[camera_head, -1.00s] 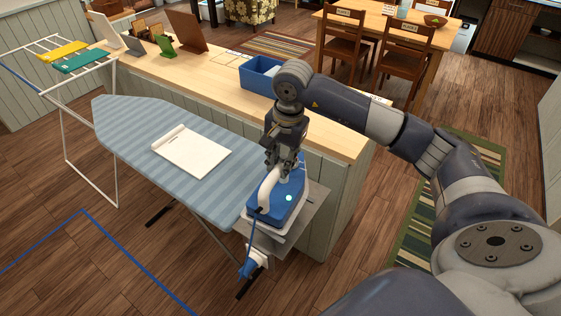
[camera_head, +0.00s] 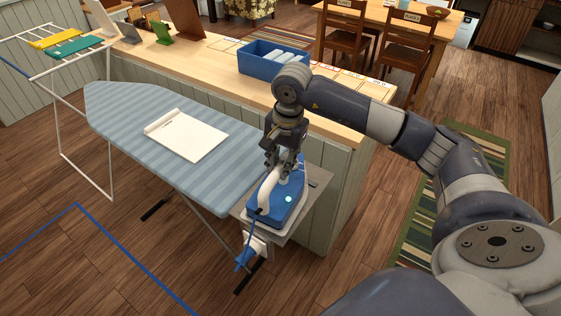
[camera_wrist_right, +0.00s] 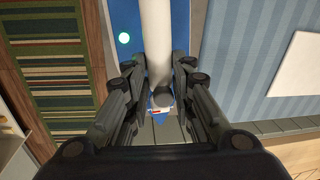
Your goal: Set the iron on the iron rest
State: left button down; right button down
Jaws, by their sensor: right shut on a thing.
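The iron (camera_head: 284,207) is blue with a white handle and a small lit dot. It is at the right end of the ironing board, over the grey metal iron rest (camera_head: 316,186). My right gripper (camera_head: 283,172) is shut on the white handle, which also shows between the fingers in the right wrist view (camera_wrist_right: 158,45). The iron hides much of the rest, and I cannot tell whether its underside touches the plate. My left gripper is not in view.
The striped ironing board (camera_head: 120,110) holds a white folded cloth or pad (camera_head: 186,135). Behind it, a wooden counter (camera_head: 225,75) carries a blue bin (camera_head: 258,62). A drying rack (camera_head: 70,70) stands at left. A blue cord with its plug (camera_head: 243,260) hangs below the iron.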

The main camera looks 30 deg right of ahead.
dwell(0.7)
jog(key=c, duration=1.3)
grip_release()
jog(key=shift+s, duration=0.1)
jog(key=shift+f, duration=0.2)
notch_tip(320, 180, up, 12)
jog(key=s, duration=0.1)
jog(key=shift+s+d, duration=0.15)
jog(key=shift+s, duration=0.05)
